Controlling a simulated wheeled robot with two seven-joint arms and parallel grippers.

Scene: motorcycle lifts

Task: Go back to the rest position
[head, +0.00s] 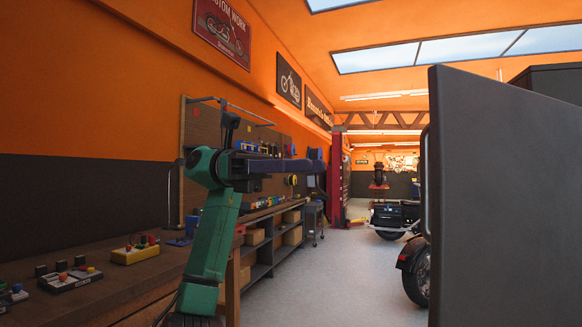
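My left arm rises from the bottom of the head view as a green link, bends at a green joint and reaches to the right as a dark forearm. My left gripper (317,168) is at the far end of that forearm, in the air above the aisle side of the workbench. It is small and dark, and its fingers cannot be made out. I see nothing held in it. My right arm and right gripper are not in view.
A wooden workbench (120,283) with button boxes (135,251) runs along the left wall. A large dark panel with a handle (505,210) blocks the right side close by. Motorcycles (416,272) stand beyond it. The grey floor (335,280) between is clear.

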